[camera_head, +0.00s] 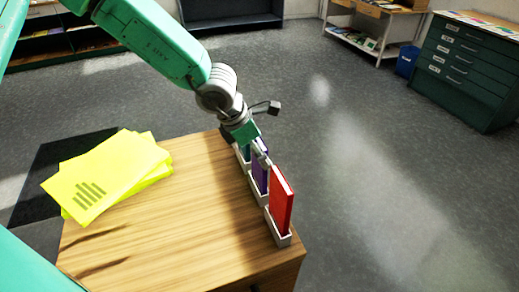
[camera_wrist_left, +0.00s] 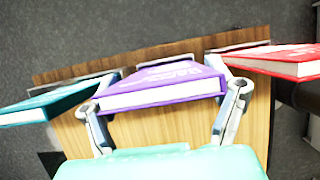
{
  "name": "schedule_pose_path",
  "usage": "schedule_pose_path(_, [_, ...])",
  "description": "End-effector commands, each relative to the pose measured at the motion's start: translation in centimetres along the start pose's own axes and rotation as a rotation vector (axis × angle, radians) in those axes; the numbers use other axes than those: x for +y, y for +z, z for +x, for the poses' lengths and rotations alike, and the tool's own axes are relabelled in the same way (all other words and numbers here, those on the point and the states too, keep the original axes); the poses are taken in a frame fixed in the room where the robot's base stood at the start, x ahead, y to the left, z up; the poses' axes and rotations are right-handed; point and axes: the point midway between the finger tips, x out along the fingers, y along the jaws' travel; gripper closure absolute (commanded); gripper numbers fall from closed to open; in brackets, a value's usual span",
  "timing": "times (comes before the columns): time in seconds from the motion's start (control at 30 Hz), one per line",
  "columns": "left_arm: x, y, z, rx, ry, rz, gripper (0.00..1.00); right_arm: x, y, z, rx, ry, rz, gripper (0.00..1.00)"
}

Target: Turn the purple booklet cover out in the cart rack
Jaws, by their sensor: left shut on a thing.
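The purple booklet (camera_head: 260,174) stands upright in the middle slot of the white rack (camera_head: 259,199) at the right edge of the wooden cart top. In the left wrist view the purple booklet (camera_wrist_left: 160,91) lies between the two fingers of my left gripper (camera_wrist_left: 165,105), with its pale page edge toward me. My left gripper (camera_head: 262,155) is shut on it from above in the head view and hides part of it. A red booklet (camera_head: 281,199) stands in the nearest slot. A teal booklet (camera_wrist_left: 50,103) is on the other side, mostly hidden by my arm in the head view.
Yellow sheets (camera_head: 108,174) with a bar-graph mark lie stacked at the cart's left. The wooden top (camera_head: 190,215) is bare between them and the rack. A green drawer cabinet (camera_head: 468,70) and a blue bin (camera_head: 407,61) stand on the floor farther back.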

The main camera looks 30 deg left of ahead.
Motion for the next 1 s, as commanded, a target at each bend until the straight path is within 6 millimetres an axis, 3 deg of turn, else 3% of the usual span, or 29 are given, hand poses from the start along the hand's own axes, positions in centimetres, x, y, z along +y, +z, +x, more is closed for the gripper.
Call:
schedule_pose_path(0.27, [0.0, 0.1, -0.1, -0.001, 0.0, 0.0, 0.71, 0.0, 0.0, 0.0, 0.0, 0.0, 0.0, 0.6])
schedule_pose_path(0.3, [0.0, 0.1, -0.1, -0.001, 0.0, 0.0, 0.16, 0.0, 0.0, 0.0, 0.0, 0.0, 0.0, 0.6])
schedule_pose_path(0.37, [0.0, 0.1, -0.1, -0.001, 0.0, 0.0, 0.0, 0.0, 0.0, 0.0, 0.0, 0.0, 0.0, 0.6])
schedule_pose_path(0.73, [0.1, 0.0, -0.9, -0.002, 0.001, -0.004, 0.0, 0.0, 0.3, -0.1, 0.002, 0.0, 0.0, 0.6])
schedule_pose_path(1.0, [0.1, 0.1, -6.2, -0.008, -0.001, -0.005, 0.0, 0.0, 0.3, -0.1, 0.003, 0.0, 0.0, 0.6])
